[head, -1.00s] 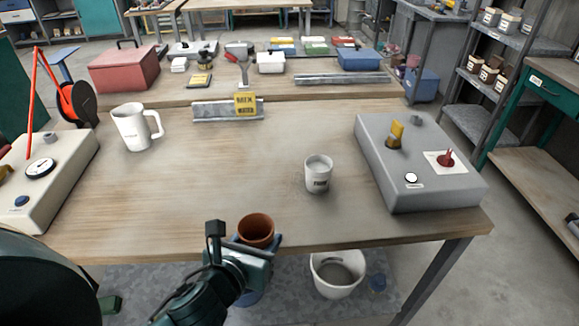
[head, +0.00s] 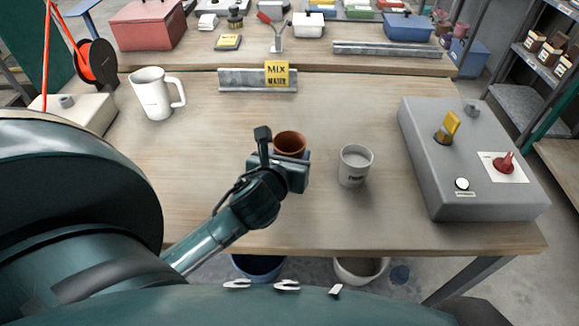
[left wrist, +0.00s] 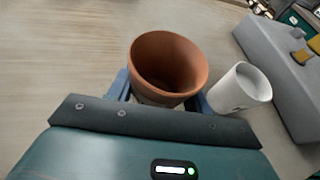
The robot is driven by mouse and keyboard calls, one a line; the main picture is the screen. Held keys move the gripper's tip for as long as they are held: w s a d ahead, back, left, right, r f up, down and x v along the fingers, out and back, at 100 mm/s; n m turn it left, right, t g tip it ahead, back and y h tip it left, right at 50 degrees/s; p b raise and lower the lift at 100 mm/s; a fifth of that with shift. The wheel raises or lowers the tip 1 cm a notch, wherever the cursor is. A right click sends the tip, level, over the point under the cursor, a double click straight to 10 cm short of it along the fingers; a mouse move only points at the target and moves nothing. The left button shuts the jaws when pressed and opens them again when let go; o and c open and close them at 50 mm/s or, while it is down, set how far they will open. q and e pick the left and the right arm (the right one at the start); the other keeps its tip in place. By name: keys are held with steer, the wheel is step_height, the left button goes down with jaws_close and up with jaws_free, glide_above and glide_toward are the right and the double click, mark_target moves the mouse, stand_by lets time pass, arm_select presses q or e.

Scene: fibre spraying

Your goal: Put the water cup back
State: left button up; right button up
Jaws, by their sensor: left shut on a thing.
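A brown, terracotta-coloured cup (head: 290,141) is held by my left gripper (head: 288,157) over the middle of the table. In the left wrist view the brown cup (left wrist: 170,66) sits upright or nearly so between the two blue fingers, its mouth open and its inside looking empty. I cannot tell whether its base touches the table. A white jug (head: 153,96) with a handle stands at the left. My right gripper is not in view.
A grey box (head: 470,160) with a yellow switch and red knob fills the right side. A yellow sign (head: 277,74) stands on a metal rail behind. Blue (head: 257,266) and white (head: 360,269) buckets are below the front edge. The table between jug and brown cup is clear.

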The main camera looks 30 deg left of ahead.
arm_select(q)
step_height(320, 180, down, 3)
steer(key=shift+r+b, duration=0.1)
steer(key=shift+b, duration=0.2)
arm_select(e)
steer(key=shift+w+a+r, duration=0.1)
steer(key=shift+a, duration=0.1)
arm_select(q)
steer(key=shift+f, duration=0.25)
steer(key=o, duration=1)
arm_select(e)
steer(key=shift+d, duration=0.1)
arm_select(q)
steer(key=shift+r, duration=0.1)
steer(key=p+v, duration=0.1)
steer(key=v, duration=1)
steer(key=shift+s+d+r, duration=0.1)
steer(key=shift+s, duration=0.05)
steer(key=shift+s+d+r, duration=0.1)
steer(key=shift+s, duration=0.2)
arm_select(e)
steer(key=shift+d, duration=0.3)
